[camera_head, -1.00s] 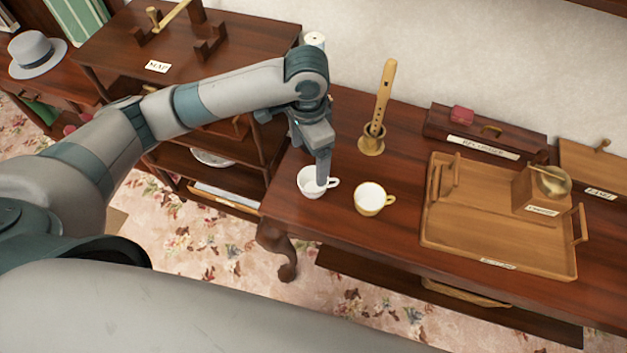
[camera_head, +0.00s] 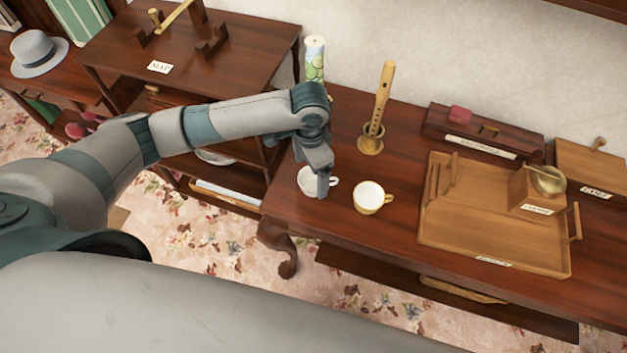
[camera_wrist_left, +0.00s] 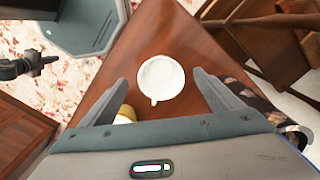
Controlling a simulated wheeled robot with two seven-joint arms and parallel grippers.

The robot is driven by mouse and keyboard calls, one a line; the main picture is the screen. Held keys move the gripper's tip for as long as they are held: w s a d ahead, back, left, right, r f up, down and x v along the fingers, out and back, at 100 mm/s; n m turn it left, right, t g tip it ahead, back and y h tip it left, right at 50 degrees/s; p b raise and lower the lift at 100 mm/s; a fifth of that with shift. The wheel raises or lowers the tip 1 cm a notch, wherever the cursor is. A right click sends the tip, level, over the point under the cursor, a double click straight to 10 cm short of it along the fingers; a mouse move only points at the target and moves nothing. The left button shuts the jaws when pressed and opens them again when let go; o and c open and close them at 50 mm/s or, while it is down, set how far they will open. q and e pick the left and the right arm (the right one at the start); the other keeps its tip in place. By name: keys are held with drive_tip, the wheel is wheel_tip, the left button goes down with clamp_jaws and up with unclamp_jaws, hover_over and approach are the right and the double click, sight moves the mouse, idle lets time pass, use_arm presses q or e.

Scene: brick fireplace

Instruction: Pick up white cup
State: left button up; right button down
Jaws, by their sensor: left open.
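The white cup (camera_head: 308,183) stands upright on the wooden table (camera_head: 330,232), near its left end. Its handle points right in the head view. In the left wrist view the cup (camera_wrist_left: 161,78) shows from above, beyond and between the two fingers. My left gripper (camera_head: 323,190) points down at the cup and hides part of it. In the left wrist view the left gripper (camera_wrist_left: 161,95) is open, one finger on each side, with nothing held. I cannot tell how far the fingertips are from the cup. My right gripper is not in view.
A yellow cup (camera_head: 371,198) with a white inside stands just right of the white cup. A recorder (camera_head: 383,95) stands in a holder (camera_head: 370,144) behind. A wooden tray (camera_head: 480,245) lies to the right. A patterned cylinder (camera_head: 315,60) stands behind my arm.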

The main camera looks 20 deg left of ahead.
sight(313, 178)
use_arm(q)
drive_tip(key=f, duration=0.1)
drive_tip(key=f+p, duration=0.1)
drive_tip(key=f, duration=0.1)
drive_tip(key=shift+w+d+f, duration=0.25)
drive_tip(key=shift+w+f, duration=0.05)
drive_tip(key=shift+f, duration=0.4)
drive_tip(key=c, duration=1.2)
drive_tip(key=shift+r, duration=0.15)
